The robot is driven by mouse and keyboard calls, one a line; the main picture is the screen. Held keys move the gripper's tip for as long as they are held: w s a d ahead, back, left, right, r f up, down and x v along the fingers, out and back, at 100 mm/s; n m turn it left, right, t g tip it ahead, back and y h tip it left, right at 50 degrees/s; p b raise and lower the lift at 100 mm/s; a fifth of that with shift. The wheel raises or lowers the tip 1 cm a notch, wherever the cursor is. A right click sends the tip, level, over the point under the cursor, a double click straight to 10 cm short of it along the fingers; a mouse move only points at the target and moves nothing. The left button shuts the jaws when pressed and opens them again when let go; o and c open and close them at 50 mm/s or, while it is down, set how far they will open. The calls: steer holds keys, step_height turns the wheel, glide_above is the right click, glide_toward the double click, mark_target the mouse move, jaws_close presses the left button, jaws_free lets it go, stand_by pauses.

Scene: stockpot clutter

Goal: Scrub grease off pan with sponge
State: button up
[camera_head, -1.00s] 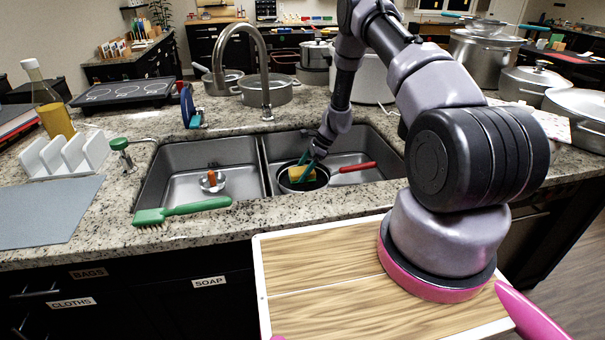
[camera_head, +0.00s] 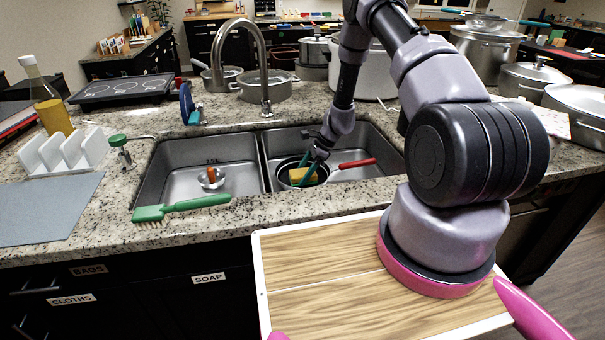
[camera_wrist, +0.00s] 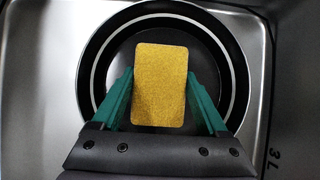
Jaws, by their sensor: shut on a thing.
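A dark pan (camera_head: 283,170) with a red handle (camera_head: 357,163) sits in the right sink basin (camera_head: 375,143). The yellow sponge (camera_head: 297,175) is over the inside of the pan. My gripper (camera_head: 304,172) has teal fingers and is shut on the sponge, one finger at each side. In the wrist view the sponge (camera_wrist: 160,85) lies between the fingers in front of the dark pan (camera_wrist: 226,62), within its rim. I cannot tell whether the sponge touches the pan's bottom, and no grease is clearly visible.
A green brush (camera_head: 182,207) lies on the front counter edge. The faucet (camera_head: 264,70) rises behind the basins. A white rack (camera_head: 65,155) and an oil bottle (camera_head: 48,100) stand left.

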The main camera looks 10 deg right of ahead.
steer(key=shift+w+r, duration=0.1)
steer(key=shift+r, duration=2.7)
steer(key=shift+r, duration=1.5)
